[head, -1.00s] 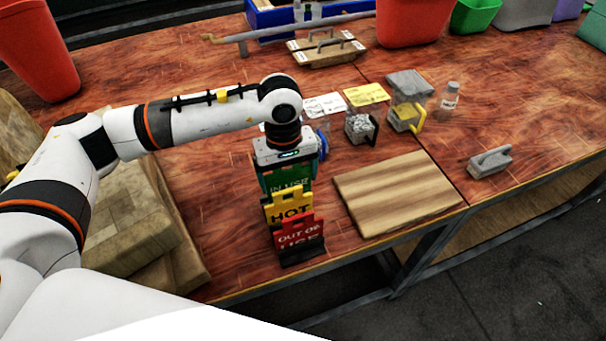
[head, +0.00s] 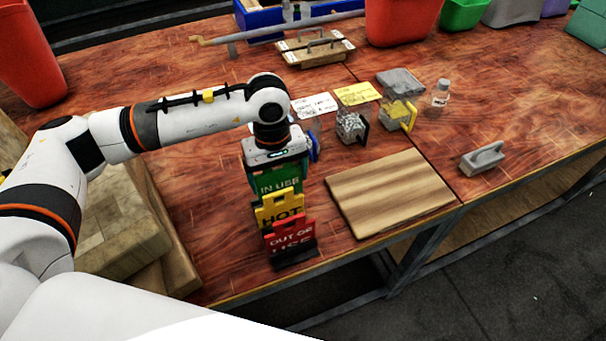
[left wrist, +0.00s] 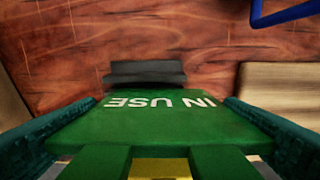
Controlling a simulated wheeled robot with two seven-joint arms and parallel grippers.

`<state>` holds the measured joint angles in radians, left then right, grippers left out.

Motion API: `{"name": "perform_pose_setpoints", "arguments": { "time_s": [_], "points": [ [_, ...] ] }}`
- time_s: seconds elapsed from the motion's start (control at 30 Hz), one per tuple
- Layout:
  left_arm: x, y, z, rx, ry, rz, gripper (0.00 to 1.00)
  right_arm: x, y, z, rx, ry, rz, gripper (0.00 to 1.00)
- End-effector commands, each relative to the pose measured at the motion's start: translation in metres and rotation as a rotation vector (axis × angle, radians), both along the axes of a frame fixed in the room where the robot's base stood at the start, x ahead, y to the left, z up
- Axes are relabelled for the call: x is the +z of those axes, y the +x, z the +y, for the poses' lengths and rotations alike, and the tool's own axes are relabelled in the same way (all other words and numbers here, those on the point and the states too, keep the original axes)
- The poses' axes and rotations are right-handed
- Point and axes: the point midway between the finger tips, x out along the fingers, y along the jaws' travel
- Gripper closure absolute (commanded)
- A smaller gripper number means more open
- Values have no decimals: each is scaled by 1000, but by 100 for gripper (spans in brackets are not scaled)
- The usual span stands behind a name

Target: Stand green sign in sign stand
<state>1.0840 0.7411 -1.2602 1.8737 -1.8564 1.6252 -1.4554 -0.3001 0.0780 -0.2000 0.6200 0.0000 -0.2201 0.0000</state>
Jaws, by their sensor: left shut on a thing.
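The green sign (head: 281,181), lettered "IN USE", is gripped by my left gripper (head: 278,164) near its top edge. In the left wrist view the green sign (left wrist: 150,125) fills the space between the two teal fingers. In the head view it is behind a yellow "HOT" sign (head: 280,211) and a red sign (head: 290,236), which hide its lower part. A black base (head: 297,260) shows under the red sign. In the left wrist view a dark block (left wrist: 145,73) lies beyond the green sign; I cannot tell whether it is the sign stand. My right gripper is not in view.
A wooden board (head: 390,193) lies right of the signs, near the table edge. Stacked wooden blocks (head: 120,220) are at left.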

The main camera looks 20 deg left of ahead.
Motion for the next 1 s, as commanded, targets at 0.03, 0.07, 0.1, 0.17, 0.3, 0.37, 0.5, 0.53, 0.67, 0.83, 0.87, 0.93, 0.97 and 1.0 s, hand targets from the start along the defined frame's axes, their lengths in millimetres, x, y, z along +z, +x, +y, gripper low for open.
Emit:
{"name": "perform_pose_setpoints", "arguments": {
  "time_s": [0.03, 0.07, 0.1, 0.17, 0.3, 0.37, 0.5, 0.53, 0.67, 0.83, 0.87, 0.93, 0.97, 1.0],
  "points": [
    [-14, -4, 6, 9, 12, 15, 57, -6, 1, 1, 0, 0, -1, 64],
    [-14, -4, 7, 11, 12, 15, 57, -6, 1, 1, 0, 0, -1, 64],
    [-14, -4, 8, 13, 14, 15, 57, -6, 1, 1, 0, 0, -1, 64],
    [-14, -4, 9, 14, 14, 14, 57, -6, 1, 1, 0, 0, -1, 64],
    [-13, -4, 9, 16, 15, 14, 57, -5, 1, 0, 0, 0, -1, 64],
    [-13, -4, 10, 16, 16, 14, 57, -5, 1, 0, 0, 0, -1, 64],
    [-13, -4, 10, 17, 17, 14, 57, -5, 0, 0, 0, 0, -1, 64],
    [-13, -4, 10, 18, 17, 14, 57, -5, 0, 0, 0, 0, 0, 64],
    [-13, -4, 11, 19, 18, 14, 57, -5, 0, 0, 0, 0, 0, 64],
    [-14, -6, 13, 23, 22, 9, 57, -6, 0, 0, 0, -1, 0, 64],
    [-14, -6, 14, 24, 22, 8, 57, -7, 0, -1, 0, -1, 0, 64],
    [-13, -8, 16, 26, 25, 5, 57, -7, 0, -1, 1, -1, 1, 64],
    [-13, -9, 16, 27, 26, 4, 57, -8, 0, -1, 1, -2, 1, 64],
    [-13, -9, 17, 28, 27, 1, 57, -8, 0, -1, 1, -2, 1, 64]
  ]
}}
